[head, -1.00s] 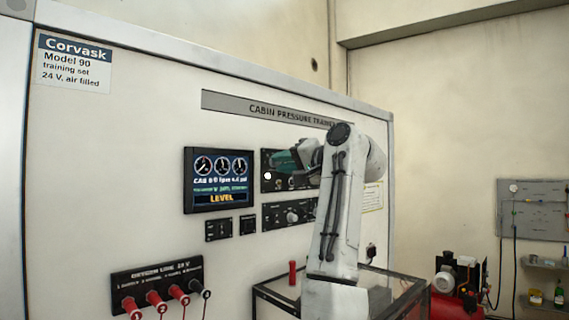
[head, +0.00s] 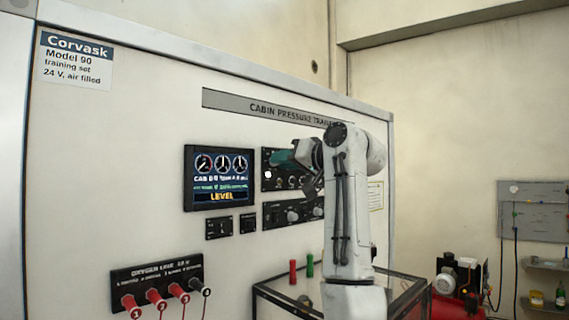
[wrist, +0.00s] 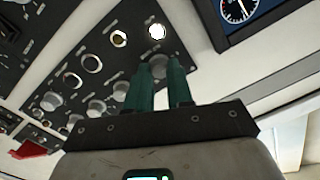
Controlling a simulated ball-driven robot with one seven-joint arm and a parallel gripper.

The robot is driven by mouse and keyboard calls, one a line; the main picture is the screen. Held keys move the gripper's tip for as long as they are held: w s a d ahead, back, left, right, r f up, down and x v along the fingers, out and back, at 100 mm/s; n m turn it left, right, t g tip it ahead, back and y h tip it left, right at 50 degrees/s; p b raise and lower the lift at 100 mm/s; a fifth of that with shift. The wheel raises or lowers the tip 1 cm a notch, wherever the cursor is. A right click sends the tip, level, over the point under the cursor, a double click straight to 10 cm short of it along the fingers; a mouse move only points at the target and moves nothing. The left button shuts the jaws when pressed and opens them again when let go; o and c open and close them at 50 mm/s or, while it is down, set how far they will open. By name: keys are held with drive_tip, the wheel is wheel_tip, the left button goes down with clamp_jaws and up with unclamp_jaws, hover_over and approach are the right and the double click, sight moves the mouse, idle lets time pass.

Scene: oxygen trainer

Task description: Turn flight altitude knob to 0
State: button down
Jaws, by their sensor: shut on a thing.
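The upper black control panel (head: 268,184) holds several round knobs and two lit round indicators, and it fills the upper middle of the wrist view (wrist: 118,60). My gripper (wrist: 158,68), with green fingers, is at this panel, shut on a grey round knob (wrist: 158,64) at the end of a row. The fingers sit on either side of the knob and partly cover it. In the head view my gripper (head: 277,156) reaches the panel's upper left, and my arm hides its right part. Knob labels and pointer settings are too small to read.
A screen (head: 219,178) left of the panel shows three dials and "LEVEL". A lower panel (head: 275,215) with knobs sits beneath. Red plugs (head: 155,299) stick out at lower left. A glass-topped table (head: 272,290) with red (head: 293,272) and green (head: 310,265) cylinders stands below.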

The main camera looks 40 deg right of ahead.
drive_tip(key=shift+n, duration=1.2)
drive_tip(key=c, duration=1)
unclamp_jaws()
drive_tip(key=s+b, duration=0.4)
drive_tip(key=s, duration=0.6)
drive_tip(key=shift+s+d+r, duration=0.2)
drive_tip(key=shift+s+d, duration=0.2)
